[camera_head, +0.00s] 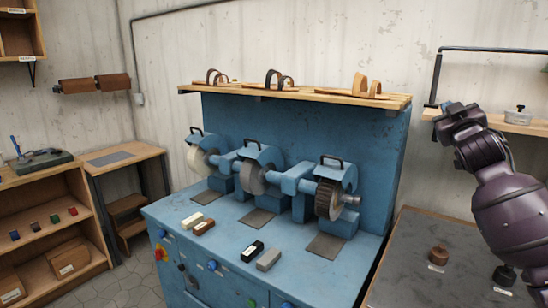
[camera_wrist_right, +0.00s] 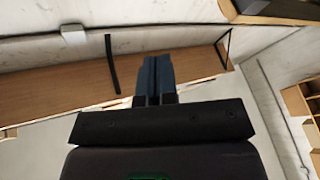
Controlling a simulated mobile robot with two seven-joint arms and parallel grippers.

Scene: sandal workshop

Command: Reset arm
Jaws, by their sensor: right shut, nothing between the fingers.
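My right arm comes in from the right edge of the head view, raised in front of the wall. Its gripper (camera_head: 456,110) points up and to the left, above the grey table and away from the blue machine. In the right wrist view the two fingers (camera_wrist_right: 153,78) are together, with nothing between them. My left gripper does not show in the head view.
A blue grinding machine (camera_head: 330,262) with several wheels stands in the middle. Sandals stand on its top shelf (camera_head: 300,95). A wall shelf (camera_head: 520,125) with a lidded pot (camera_head: 517,114) is close to my right gripper.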

